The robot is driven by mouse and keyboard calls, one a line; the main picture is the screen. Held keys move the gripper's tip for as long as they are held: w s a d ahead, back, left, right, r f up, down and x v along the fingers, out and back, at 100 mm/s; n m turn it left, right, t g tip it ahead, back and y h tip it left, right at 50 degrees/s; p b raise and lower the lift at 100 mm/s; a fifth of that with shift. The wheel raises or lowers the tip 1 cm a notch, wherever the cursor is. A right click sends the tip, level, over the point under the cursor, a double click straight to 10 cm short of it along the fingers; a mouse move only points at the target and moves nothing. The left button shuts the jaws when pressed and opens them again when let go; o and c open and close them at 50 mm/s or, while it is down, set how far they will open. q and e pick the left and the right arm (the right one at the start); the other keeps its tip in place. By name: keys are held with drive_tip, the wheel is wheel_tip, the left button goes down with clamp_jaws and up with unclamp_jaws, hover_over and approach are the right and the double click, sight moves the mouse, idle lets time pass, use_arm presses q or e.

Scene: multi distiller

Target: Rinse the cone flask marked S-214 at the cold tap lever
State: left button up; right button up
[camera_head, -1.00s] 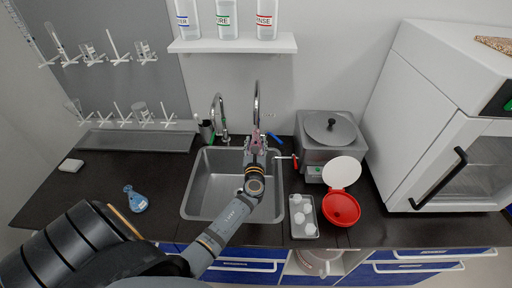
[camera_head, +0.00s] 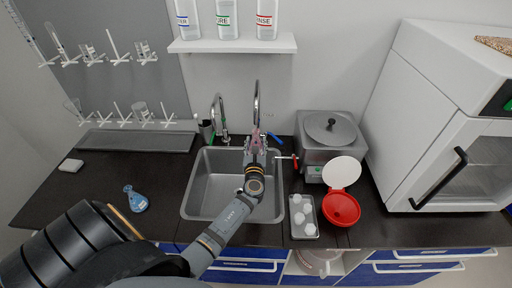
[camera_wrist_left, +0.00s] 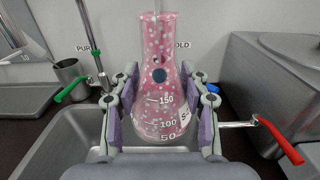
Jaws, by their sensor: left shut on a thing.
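My left gripper (camera_head: 255,147) is over the back of the sink. In the left wrist view its two fingers (camera_wrist_left: 160,108) are shut on the sides of a clear cone flask (camera_wrist_left: 157,65), held roughly upright. The flask looks pink with many white specks and carries 50, 100 and 150 marks. Its label shows only "S-"; the rest is hidden by the finger. A thin pale vertical streak meets the flask mouth below the tall tap (camera_head: 257,100); I cannot tell if it is water. The blue lever (camera_head: 275,138) is right of the gripper, partly hidden in the wrist view. My right gripper is out of view.
A red lever (camera_wrist_left: 280,140) sticks out at the right of the sink (camera_head: 186,200), a green lever (camera_wrist_left: 70,90) at the left. A steel bath (camera_head: 329,135), white-piece tray (camera_head: 295,232) and red container (camera_head: 341,208) stand right. A blue vessel (camera_head: 136,200) is left.

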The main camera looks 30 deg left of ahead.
use_arm(q)
drive_tip(key=v, duration=0.7)
idle(0.4)
drive_tip(key=shift+a, duration=0.1)
